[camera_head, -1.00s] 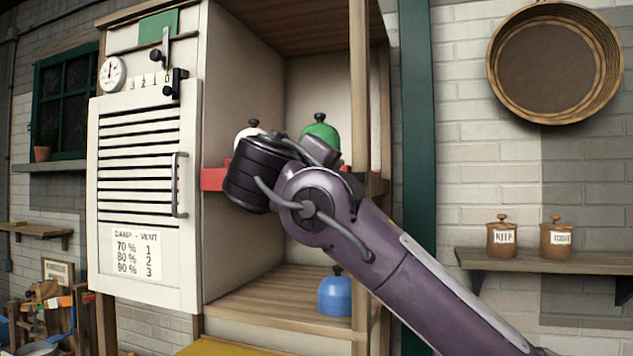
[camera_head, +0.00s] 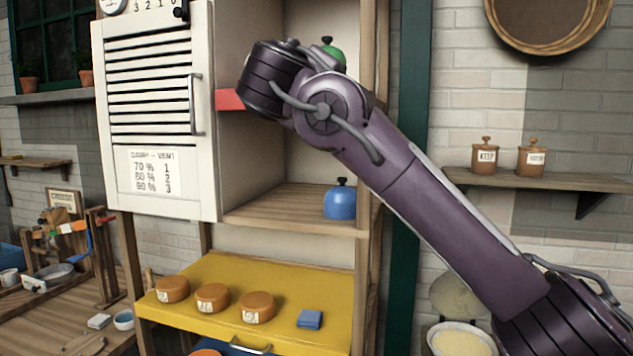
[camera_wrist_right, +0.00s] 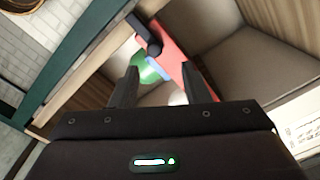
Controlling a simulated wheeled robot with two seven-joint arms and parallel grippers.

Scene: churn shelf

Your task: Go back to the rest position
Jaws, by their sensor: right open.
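My right arm crosses the head view in front of the open cabinet (camera_head: 290,200). Its wrist covers part of the upper compartment, and its fingers are hidden there. In the right wrist view my right gripper (camera_wrist_right: 160,70) has its two fingers apart, with nothing held between them. Beyond the fingers a green dome (camera_wrist_right: 150,73) and a red strip (camera_wrist_right: 180,50) show at an angle. The green dome (camera_head: 333,53) also shows partly behind my wrist in the head view. My left gripper is in neither view.
A blue dome (camera_head: 340,203) sits on the cabinet's lower shelf. Below, a yellow surface (camera_head: 225,270) holds three orange-brown rounds (camera_head: 212,298) and a blue cloth (camera_head: 310,319). A louvred door (camera_head: 155,110) stands at left. Two jars (camera_head: 485,157) stand on a wall shelf at right.

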